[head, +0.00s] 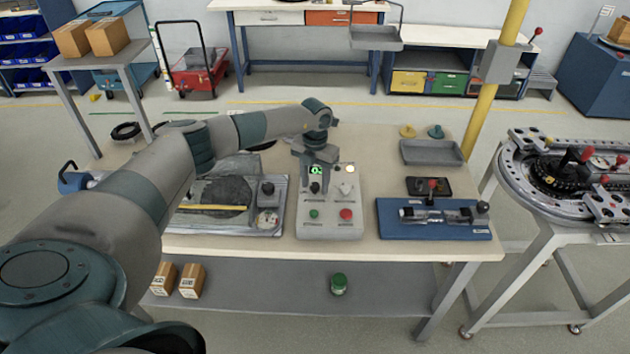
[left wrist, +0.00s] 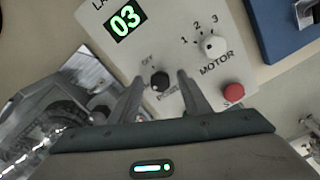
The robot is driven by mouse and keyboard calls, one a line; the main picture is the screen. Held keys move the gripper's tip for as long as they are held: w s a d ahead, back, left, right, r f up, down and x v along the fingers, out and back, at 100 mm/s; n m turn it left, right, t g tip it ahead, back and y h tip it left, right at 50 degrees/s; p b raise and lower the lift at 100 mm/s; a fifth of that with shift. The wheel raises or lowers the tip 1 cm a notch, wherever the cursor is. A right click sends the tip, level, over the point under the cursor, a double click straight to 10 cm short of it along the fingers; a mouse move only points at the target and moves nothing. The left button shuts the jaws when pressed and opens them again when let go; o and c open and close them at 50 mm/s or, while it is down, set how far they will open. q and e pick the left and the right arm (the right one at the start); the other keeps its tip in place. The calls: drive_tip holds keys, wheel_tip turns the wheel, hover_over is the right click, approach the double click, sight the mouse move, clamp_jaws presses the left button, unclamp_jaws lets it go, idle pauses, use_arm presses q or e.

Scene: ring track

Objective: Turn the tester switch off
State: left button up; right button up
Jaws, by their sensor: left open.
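The tester (head: 330,222) is a light grey box on the table, with a lit green display (head: 316,170). In the head view the left gripper (head: 316,179) is over the tester's upper left part. My right gripper is not in view.
A white motor knob (left wrist: 212,45) and a red button (left wrist: 233,92) sit right of the switch; a green button (head: 314,213) is on the tester's front. A blue fixture (head: 440,232) stands right, a plate with a dark disc (head: 222,222) left. A grey tray (head: 431,155) lies behind.

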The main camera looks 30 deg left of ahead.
use_arm(q)
drive_tip(key=c, duration=1)
drive_tip(key=shift+c, duration=0.2)
